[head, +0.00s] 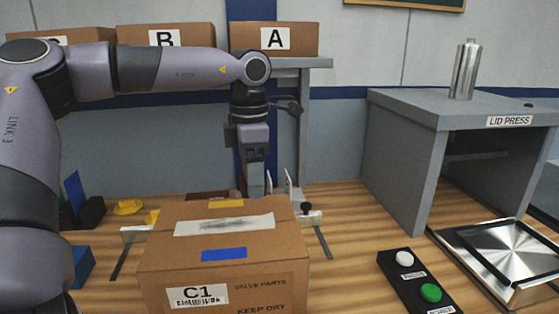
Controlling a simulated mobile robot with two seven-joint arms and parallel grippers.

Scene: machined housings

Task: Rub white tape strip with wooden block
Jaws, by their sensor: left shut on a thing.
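The white tape strip (224,225) lies across the top of a brown carton (160,252) marked C1, with grey smudges along it. A yellow strip (226,203) lies behind it and a blue strip (223,254) in front of it. My left gripper (256,182) points down at the carton's back edge, behind and right of the white strip and apart from it. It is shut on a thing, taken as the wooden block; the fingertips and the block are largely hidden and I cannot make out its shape. My right gripper is not in view.
Metal rails with a black knob (306,207) stand beside the carton. A black button box (416,283) and a steel plate (508,252) are at right, by the grey lid press (420,112). Yellow parts (128,207) lie at left. Boxes A (274,39) and B stand on a back shelf.

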